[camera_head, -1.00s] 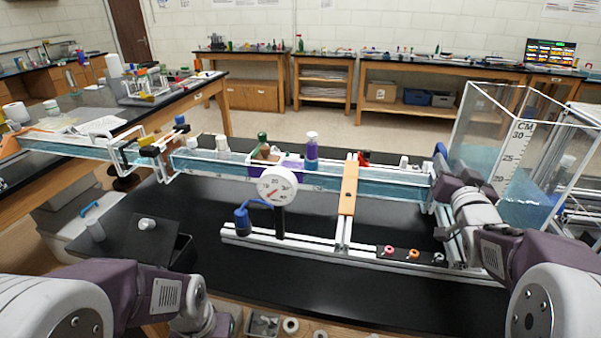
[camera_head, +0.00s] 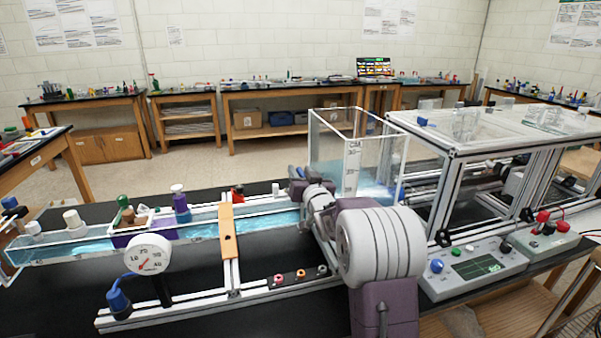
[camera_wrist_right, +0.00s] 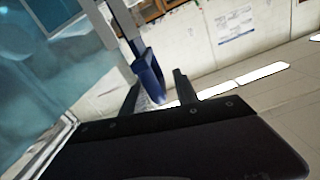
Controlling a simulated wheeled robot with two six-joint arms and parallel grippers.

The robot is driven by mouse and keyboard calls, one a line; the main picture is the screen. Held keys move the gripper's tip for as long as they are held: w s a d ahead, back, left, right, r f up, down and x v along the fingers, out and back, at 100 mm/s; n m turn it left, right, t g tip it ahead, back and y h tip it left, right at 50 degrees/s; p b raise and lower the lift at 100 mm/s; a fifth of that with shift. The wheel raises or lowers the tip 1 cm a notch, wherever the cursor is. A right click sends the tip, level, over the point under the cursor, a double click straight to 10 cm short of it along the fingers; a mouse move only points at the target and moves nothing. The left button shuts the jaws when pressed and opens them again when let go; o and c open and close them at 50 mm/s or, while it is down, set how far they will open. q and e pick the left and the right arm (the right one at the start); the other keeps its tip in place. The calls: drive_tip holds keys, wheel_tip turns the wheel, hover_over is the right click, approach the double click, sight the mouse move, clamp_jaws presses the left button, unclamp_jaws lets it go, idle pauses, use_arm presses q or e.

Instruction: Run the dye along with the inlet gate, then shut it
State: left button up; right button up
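The clear flume channel (camera_head: 75,248) holds blue water and runs left from the tank. A purple patch (camera_head: 128,238), perhaps the dye, shows in the channel below several bottles. A purple bottle with a white cap (camera_head: 181,204) stands beside them. The blue handle (camera_wrist_right: 149,75), apparently of the inlet gate, shows in the right wrist view between the fingers of my right gripper (camera_wrist_right: 160,82). The fingers are apart, with a gap to the right of the handle. My left gripper is out of view.
The clear tank (camera_head: 330,135) of water stands just behind my right gripper.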

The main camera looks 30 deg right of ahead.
clamp_jaws()
drive_tip(key=shift+f, duration=0.1)
idle(1.2)
